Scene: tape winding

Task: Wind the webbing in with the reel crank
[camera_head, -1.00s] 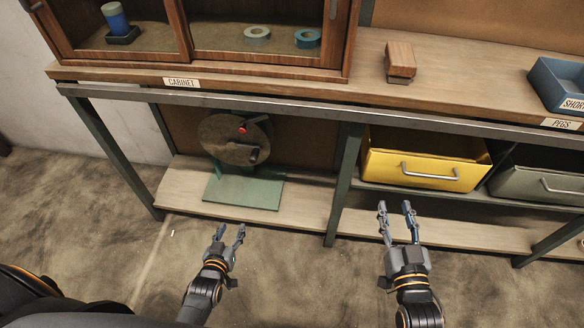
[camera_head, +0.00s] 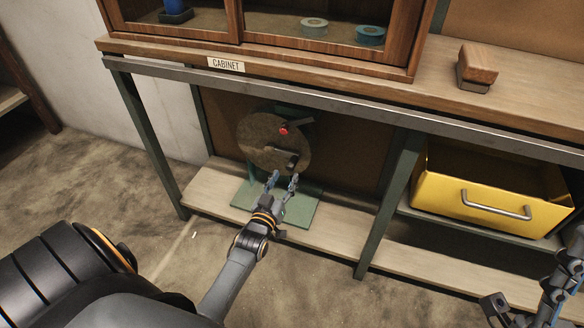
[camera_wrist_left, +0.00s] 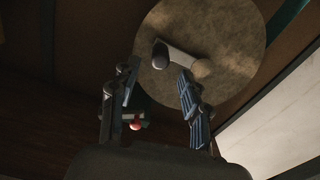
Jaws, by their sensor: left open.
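The reel is a round brown disc (camera_head: 258,142) on a green stand with a flat green base plate (camera_head: 301,212), on the low shelf under the cabinet. Its crank (camera_head: 283,154) is a short arm with a dark knob on the disc's face. A red knob (camera_head: 283,131) sits higher on the reel. My left gripper (camera_head: 283,178) is open and empty, just below and in front of the crank. In the left wrist view the crank knob (camera_wrist_left: 160,58) shows between and beyond the fingertips, apparently untouched. My right gripper (camera_head: 574,250) is partly cut off at the right edge. I cannot make out the webbing.
The workbench's front rail (camera_head: 330,103) runs above the reel, and a green leg (camera_head: 388,200) stands to its right. A yellow drawer (camera_head: 490,200) is farther right. The cabinet (camera_head: 240,45) holds two tape rolls. Open floor lies in front.

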